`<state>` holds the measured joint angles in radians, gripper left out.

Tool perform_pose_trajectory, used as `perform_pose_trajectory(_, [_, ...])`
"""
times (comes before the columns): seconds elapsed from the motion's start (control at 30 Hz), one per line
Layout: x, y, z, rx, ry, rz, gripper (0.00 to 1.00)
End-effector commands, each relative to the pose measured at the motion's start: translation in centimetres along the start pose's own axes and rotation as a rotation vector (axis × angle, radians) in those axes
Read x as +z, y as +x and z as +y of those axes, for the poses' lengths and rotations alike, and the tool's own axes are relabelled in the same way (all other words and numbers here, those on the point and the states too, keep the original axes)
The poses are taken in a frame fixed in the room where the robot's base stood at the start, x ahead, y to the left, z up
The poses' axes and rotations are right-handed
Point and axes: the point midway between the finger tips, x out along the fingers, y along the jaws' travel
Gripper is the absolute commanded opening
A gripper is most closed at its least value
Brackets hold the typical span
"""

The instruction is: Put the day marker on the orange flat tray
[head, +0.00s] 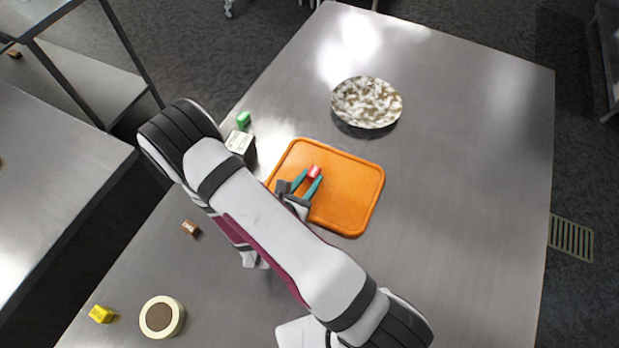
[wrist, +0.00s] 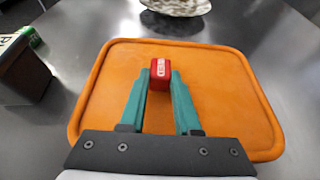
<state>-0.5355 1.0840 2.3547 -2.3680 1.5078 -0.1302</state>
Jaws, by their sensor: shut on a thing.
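The day marker is a small red block with white lettering (wrist: 160,73); it also shows in the head view (head: 314,172). My gripper (wrist: 160,85) is shut on it, with the teal fingers on either side of the block. The orange flat tray (head: 352,190) lies on the metal table, and the block is over its area. In the wrist view the tray (wrist: 232,100) spreads out beneath the fingers. I cannot tell whether the block touches the tray. My arm covers the tray's lower left part in the head view.
A dark box with a pale top (head: 240,143) and a green block (head: 243,119) stand left of the tray. A speckled plate (head: 367,102) is behind it. A brown block (head: 190,227), a yellow block (head: 101,314) and a round tape-like thing (head: 162,317) lie front left. The table's right side is clear.

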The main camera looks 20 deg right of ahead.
Motion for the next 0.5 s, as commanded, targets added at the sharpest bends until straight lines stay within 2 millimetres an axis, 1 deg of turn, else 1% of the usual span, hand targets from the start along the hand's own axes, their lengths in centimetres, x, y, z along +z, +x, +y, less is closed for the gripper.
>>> perform_pose_trajectory(0.1, [-0.22, 0.09, -0.02, -0.001, -0.001, 0.000, 0.00])
perform_pose_trajectory(0.13, [-0.22, 0.10, -0.02, -0.001, -0.001, 0.000, 0.35])
perform_pose_trajectory(0.27, [-0.20, 0.09, -0.01, 0.000, -0.001, 0.000, 0.58])
perform_pose_trajectory(0.3, [-0.19, 0.09, 0.00, 0.000, -0.001, 0.000, 0.61])
perform_pose_trajectory(0.5, [-0.18, 0.09, 0.00, 0.000, -0.001, 0.000, 0.61])
